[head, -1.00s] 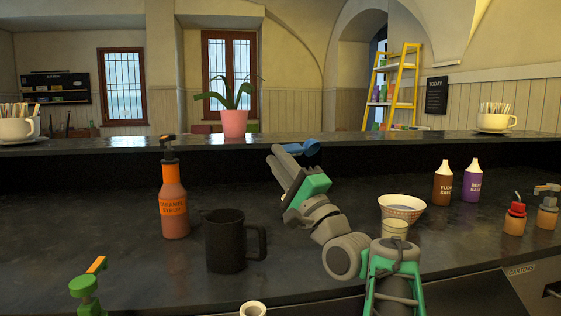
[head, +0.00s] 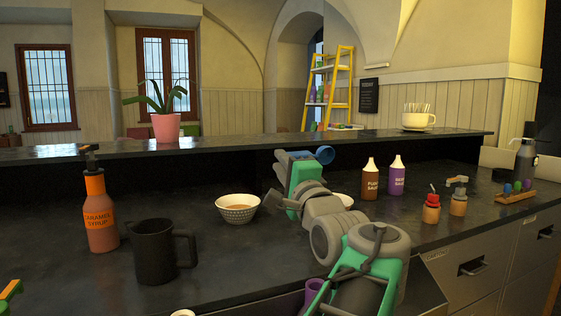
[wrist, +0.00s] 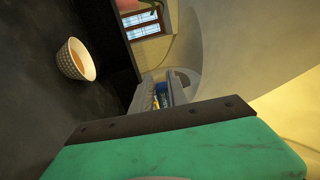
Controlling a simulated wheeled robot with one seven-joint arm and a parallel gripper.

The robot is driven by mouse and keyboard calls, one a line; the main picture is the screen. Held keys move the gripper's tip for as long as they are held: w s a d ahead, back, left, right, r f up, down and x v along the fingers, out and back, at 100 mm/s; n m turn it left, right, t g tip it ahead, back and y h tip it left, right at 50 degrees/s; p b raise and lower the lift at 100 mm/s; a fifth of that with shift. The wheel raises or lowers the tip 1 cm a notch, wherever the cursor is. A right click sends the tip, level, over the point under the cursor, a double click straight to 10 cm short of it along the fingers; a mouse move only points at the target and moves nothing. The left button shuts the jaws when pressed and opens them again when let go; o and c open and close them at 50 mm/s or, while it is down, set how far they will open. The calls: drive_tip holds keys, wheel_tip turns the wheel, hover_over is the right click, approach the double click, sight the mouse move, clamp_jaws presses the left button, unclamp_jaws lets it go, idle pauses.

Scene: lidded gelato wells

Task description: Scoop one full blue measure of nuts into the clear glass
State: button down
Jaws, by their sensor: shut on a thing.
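My gripper (head: 306,156) is raised above the counter near the middle of the head view, shut on the blue measure (head: 325,154). The measure also shows as a bit of blue between the fingers in the wrist view (wrist: 164,95); its inside is hidden, so I cannot tell whether it holds anything. A dotted bowl (head: 238,213) with brownish contents stands on the counter left of my gripper, and it is at the left in the wrist view (wrist: 70,62). Whether the contents are nuts is unclear. I cannot make out the clear glass.
A second pale bowl (head: 344,199) is mostly hidden behind my arm. A dark mug (head: 154,252) and a caramel syrup bottle (head: 100,220) stand at left. Sauce bottles (head: 370,178) and small pump bottles (head: 431,210) stand at right. A raised ledge (head: 230,142) runs behind the counter.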

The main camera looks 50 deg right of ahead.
drive_tip(key=w+r+g+y+p, duration=0.1)
drive_tip(key=g+y+p, duration=0.2)
drive_tip(key=p, duration=0.9)
drive_tip(key=w+d+g+y+p, duration=0.1)
drive_tip(key=g+y+p, duration=0.3)
drive_tip(key=g+p, duration=0.5)
drive_tip(key=w+r+n+g+y+p, duration=0.1)
drive_tip(key=g+y+p, duration=0.2)
drive_tip(key=p, duration=1.4)
drive_tip(key=shift+w+d+r+g, duration=0.1)
drive_tip(key=shift+r+g, duration=0.05)
drive_tip(key=shift+g, duration=0.65)
drive_tip(key=shift+w+d+r+g, duration=0.1)
drive_tip(key=shift+r+g, duration=0.05)
drive_tip(key=shift+g, duration=0.65)
